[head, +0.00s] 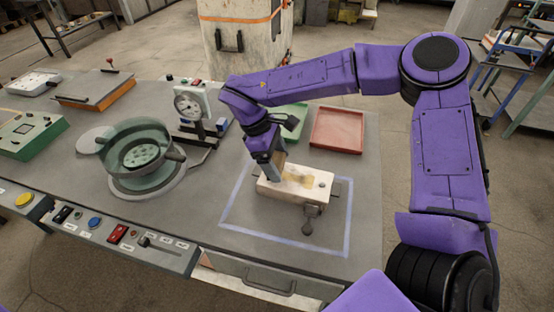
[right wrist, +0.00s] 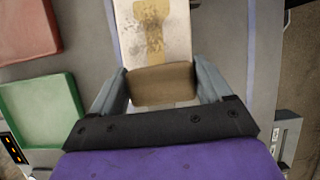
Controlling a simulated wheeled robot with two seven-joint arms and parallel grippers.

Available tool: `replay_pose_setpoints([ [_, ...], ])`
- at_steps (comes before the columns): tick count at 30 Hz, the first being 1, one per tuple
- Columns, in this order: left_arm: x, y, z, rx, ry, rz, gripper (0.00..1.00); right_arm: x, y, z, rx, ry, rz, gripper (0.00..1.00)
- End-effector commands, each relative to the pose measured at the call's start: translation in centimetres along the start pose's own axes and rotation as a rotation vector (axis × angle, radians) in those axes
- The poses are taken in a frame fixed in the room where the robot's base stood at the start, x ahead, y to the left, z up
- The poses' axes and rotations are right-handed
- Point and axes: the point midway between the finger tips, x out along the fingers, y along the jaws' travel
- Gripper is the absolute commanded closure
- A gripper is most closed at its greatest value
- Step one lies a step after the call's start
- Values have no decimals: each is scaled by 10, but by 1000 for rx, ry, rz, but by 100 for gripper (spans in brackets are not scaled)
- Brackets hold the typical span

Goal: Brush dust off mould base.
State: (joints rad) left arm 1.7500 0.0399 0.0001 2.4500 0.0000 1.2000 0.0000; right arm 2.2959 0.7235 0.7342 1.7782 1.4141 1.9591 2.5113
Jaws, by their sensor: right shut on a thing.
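The mould base (head: 318,179) is a cream block inside a pale blue outline on the grey bench, with a dark clamp-like part at its front. A yellow-brown dusty patch with dark specks marks its top. The base also shows in the right wrist view (right wrist: 186,40). My right gripper (head: 272,172) points down at the base's left end. It is shut on a brown block, apparently the brush (right wrist: 165,84), which sits between both fingers. Its underside is hidden, so I cannot tell whether it touches the base. My left gripper is not in view.
A red tray (head: 336,130) and a green tray (head: 293,112) lie behind the base. A dial gauge stand (head: 190,104) and a round green fixture (head: 140,155) stand to the left. Bench surface is clear right of the base.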

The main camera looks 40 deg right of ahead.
Motion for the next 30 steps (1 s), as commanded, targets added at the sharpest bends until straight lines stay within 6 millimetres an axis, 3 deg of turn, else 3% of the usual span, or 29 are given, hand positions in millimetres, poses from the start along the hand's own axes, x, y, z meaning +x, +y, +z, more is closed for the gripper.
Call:
replay_pose_setpoints([
  [11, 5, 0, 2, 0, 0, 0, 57, 5, 0, -1, 0, 1, 0, 46],
  [30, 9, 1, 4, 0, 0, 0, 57, 25, -4, 46, 0, 3, -2, 46],
])
